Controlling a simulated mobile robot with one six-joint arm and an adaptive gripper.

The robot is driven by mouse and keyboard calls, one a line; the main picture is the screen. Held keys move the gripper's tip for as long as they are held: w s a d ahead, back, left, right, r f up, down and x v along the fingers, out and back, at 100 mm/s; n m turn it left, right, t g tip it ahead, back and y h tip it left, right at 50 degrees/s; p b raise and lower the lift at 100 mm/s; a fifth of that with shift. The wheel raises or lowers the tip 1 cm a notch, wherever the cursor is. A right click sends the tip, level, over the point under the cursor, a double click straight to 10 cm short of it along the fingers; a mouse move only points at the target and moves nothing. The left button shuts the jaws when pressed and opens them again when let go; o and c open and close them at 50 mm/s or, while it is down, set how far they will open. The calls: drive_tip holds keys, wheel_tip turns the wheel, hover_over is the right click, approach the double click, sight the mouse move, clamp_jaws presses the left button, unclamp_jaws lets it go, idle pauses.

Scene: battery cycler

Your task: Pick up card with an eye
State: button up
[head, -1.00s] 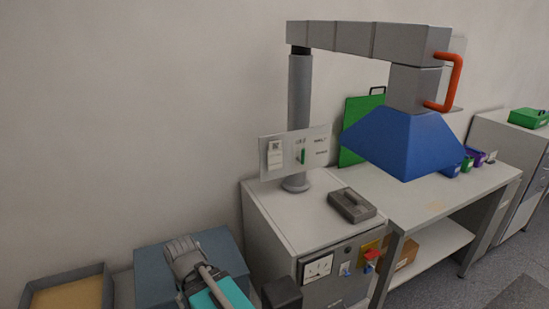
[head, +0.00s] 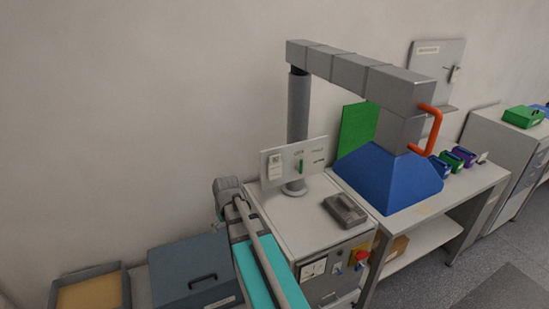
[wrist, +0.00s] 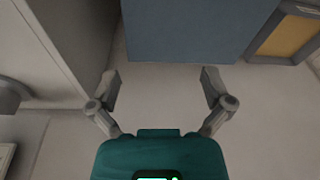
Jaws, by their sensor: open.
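A small white card (head: 275,167) with a dark mark at its top hangs at the left of a pale upright panel (head: 313,165). The panel stands on a post on the grey cabinet (head: 290,212). Whether the card has an eye is too small to tell. My gripper (wrist: 160,76) is open and empty in the wrist view, its two fingers spread wide. In the head view my arm reaches up to the left of the cabinet, left of and apart from the card. The card is not in the wrist view.
A blue-grey box (head: 190,270) with a dark handle and a tan-bottomed tray (head: 122,292) lie at lower left. A dark grey device (head: 345,210) sits on the cabinet top. A blue fume hood (head: 385,180) hangs over the bench at right.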

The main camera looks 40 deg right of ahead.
drive_tip(key=w+d+r+m+t+p, duration=0.1)
drive_tip(key=w+d+r+p, duration=0.2)
drive_tip(key=d+r+p, duration=1)
drive_tip(key=t+h+p, duration=0.1)
drive_tip(key=p, duration=0.5)
approach(276, 159)
drive_tip(key=shift+s+a+f+m, duration=0.1)
drive_tip(key=shift+s+f+m, duration=0.1)
drive_tip(key=shift+m, duration=0.1)
drive_tip(key=b+x, duration=0.7)
drive_tip(key=x, duration=0.1)
drive_tip(key=shift+w+f+b, duration=0.2)
drive_tip(key=shift+w+b, duration=0.1)
drive_tip(key=shift+b, duration=0.05)
drive_tip(key=shift+f, duration=0.1)
drive_tip(key=shift+d+b+x, duration=0.1)
drive_tip(key=shift+b+x, duration=1.1)
drive_tip(key=shift+x, duration=0.05)
drive_tip(key=shift+d+b+x, duration=0.15)
drive_tip(key=shift+b+x, duration=1.05)
drive_tip(key=shift+x, duration=0.05)
drive_tip(key=shift+w, duration=0.1)
drive_tip(key=c, duration=0.6)
